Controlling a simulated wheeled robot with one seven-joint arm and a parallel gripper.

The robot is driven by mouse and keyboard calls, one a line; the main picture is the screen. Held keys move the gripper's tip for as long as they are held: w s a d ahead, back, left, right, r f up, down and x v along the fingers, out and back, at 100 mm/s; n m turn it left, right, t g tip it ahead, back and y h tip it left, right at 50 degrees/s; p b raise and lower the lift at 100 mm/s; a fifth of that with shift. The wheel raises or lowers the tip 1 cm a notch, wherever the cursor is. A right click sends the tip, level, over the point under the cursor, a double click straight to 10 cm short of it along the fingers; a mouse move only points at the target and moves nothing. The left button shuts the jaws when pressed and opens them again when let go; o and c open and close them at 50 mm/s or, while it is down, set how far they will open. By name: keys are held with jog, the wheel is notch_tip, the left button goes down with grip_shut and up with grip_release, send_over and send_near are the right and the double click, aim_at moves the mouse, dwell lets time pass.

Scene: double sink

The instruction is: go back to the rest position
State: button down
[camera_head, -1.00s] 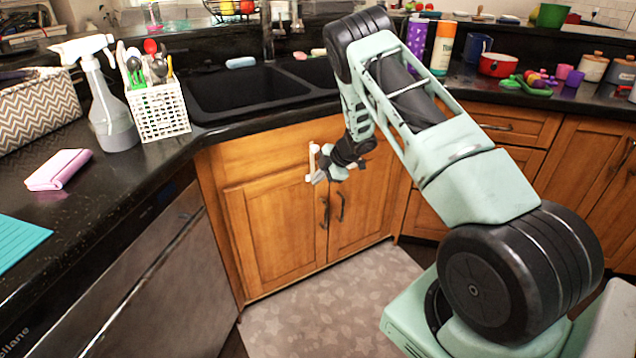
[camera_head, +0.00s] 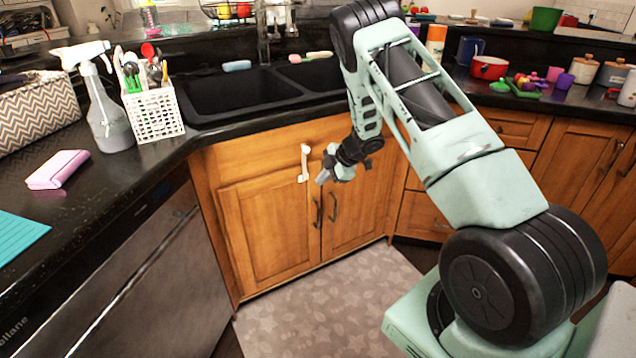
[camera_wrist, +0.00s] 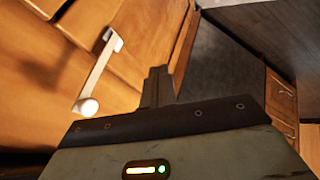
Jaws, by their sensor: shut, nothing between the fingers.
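My gripper (camera_head: 324,178) hangs in front of the wooden sink cabinet (camera_head: 268,232), below the counter edge. It is shut and empty. In the wrist view my gripper's fingers (camera_wrist: 159,86) stand together, with nothing between them. A white bar-shaped piece (camera_head: 305,163) is on the cabinet front, just left of my gripper and apart from it. The white piece also shows in the wrist view (camera_wrist: 98,75), left of the fingers.
The double sink (camera_head: 240,92) is set in the black counter behind my arm. A spray bottle (camera_head: 104,110), a white utensil basket (camera_head: 155,114) and a pink object (camera_head: 57,169) stand on the left counter. The floor mat (camera_head: 330,300) is clear.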

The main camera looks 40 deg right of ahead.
jog(key=v, duration=0.6)
